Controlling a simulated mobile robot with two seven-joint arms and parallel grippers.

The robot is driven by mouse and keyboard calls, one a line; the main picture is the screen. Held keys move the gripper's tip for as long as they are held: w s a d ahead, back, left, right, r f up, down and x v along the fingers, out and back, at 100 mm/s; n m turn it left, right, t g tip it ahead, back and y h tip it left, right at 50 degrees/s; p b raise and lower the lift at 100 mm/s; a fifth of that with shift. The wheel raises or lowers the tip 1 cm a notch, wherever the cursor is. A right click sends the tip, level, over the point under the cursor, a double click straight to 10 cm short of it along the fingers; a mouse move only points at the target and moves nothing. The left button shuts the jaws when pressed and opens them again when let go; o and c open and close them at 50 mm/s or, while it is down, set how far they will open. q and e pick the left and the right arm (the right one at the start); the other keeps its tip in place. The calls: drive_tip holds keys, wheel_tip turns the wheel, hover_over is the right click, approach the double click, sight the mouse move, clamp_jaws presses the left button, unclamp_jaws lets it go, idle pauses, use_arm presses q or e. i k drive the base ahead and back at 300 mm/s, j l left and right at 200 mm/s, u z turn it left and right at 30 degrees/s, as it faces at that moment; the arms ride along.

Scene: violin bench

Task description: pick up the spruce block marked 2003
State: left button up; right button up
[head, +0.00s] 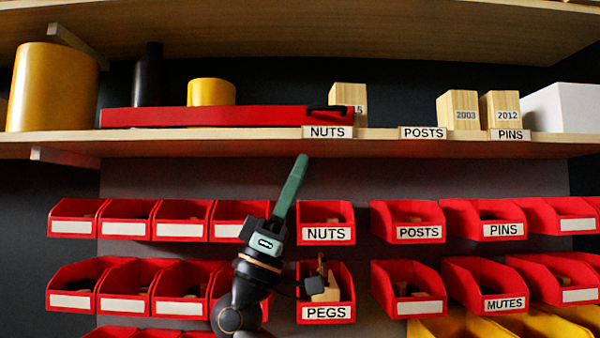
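The spruce block marked 2003 (458,110) stands upright on the wooden shelf, behind the POSTS and PINS labels. A similar block marked 2012 (500,109) stands close at its right. A third block (348,97), its mark ending in 5, stands further left, partly hidden by a red bar. My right gripper (301,159) points up in front of the bins, below the shelf edge and well left of the 2003 block. Its green fingers are seen edge-on and overlap, so their gap is hidden. Nothing shows between them. My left gripper is not in view.
A long red bar (215,117) lies along the shelf (390,146), with yellow cylinders and a dark bottle (149,76) near it. A white box (560,107) stands right of the blocks. Another shelf hangs above. Rows of red bins (327,235) sit below.

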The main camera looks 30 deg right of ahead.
sight(456, 109)
drive_tip(key=k+j, duration=0.7)
drive_tip(key=k, duration=0.2)
